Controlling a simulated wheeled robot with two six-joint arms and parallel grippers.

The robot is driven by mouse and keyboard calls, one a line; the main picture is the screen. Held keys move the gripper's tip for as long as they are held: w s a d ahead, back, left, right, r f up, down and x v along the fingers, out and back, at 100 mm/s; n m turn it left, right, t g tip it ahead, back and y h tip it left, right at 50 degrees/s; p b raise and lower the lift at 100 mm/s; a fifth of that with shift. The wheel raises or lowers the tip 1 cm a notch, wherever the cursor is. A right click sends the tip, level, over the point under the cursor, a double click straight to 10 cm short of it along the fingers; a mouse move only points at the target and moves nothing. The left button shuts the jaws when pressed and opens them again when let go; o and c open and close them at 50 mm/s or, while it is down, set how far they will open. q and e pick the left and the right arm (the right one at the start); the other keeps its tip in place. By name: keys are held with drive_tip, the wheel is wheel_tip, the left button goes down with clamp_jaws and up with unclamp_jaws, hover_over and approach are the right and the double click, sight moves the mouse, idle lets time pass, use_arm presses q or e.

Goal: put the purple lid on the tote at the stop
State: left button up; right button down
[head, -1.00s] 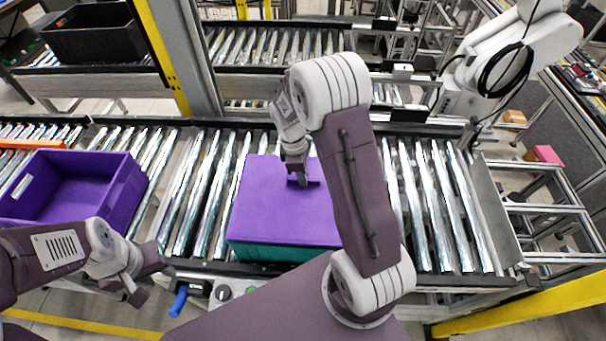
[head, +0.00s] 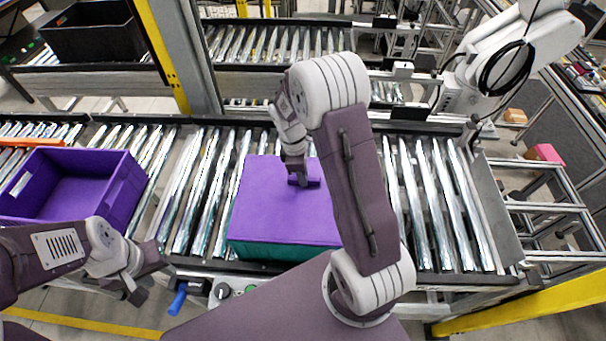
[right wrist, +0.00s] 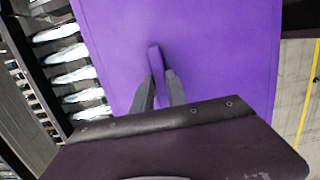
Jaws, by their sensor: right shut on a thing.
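The purple lid (head: 268,212) lies over the top of a teal tote (head: 270,251) on the roller conveyor, and it also fills much of the right wrist view (right wrist: 210,50). The tote's teal side shows below the lid's front edge. My right gripper (head: 301,181) is shut on the upright handle of the lid (right wrist: 156,60), with a finger on each side of it in the right wrist view. The lid's far right part is hidden behind my right arm. My left gripper (head: 150,275) hangs at the lower left, apart from the lid and tote; its jaw opening is unclear.
An open purple tote (head: 118,195) stands on the rollers to the left. A blue-handled lever (head: 178,299) and control knobs sit on the conveyor's front rail. A grey and yellow post (head: 190,60) rises behind. Bare rollers (head: 440,205) lie right of my arm.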

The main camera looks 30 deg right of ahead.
drive_tip(key=shift+f, duration=0.1)
drive_tip(key=c, duration=1.3)
unclamp_jaws()
drive_tip(key=shift+o, duration=0.2)
drive_tip(key=r, duration=0.3)
drive_tip(key=r+b, duration=0.1)
drive_tip(key=r, duration=0.1)
drive_tip(key=a+r+b, duration=0.1)
drive_tip(key=r, duration=0.2)
drive_tip(key=shift+w+a+r, duration=0.1)
drive_tip(key=shift+w+r, duration=0.2)
drive_tip(key=shift+w, duration=0.05)
drive_tip(key=shift+r, duration=0.2)
